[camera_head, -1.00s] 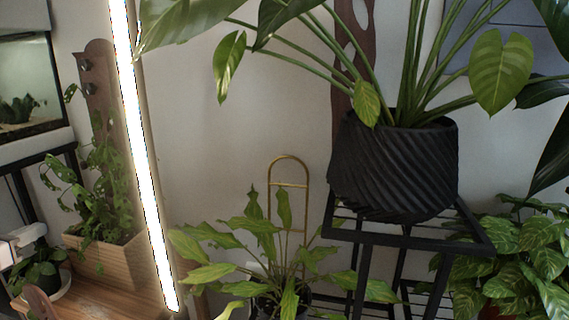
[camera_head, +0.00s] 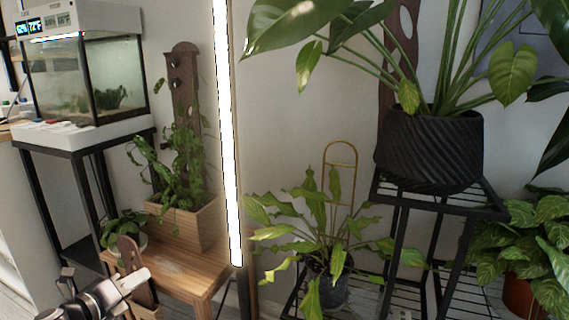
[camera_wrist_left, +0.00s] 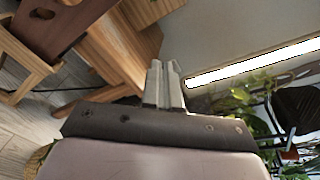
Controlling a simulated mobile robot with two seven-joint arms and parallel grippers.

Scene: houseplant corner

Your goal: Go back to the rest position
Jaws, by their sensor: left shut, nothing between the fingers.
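My left gripper (camera_head: 136,280) is at the bottom left of the head view, in front of the low wooden bench. In the left wrist view its two grey fingers (camera_wrist_left: 164,68) are together with nothing between them. My right gripper is not in view.
A wooden bench (camera_head: 185,268) carries a wooden planter (camera_head: 195,226) with a climbing plant. An aquarium (camera_head: 95,75) on a black stand is at the left. A bright light tube (camera_head: 228,150) stands upright. A black ribbed pot (camera_head: 430,150) sits on a black metal stand (camera_head: 445,200) at the right.

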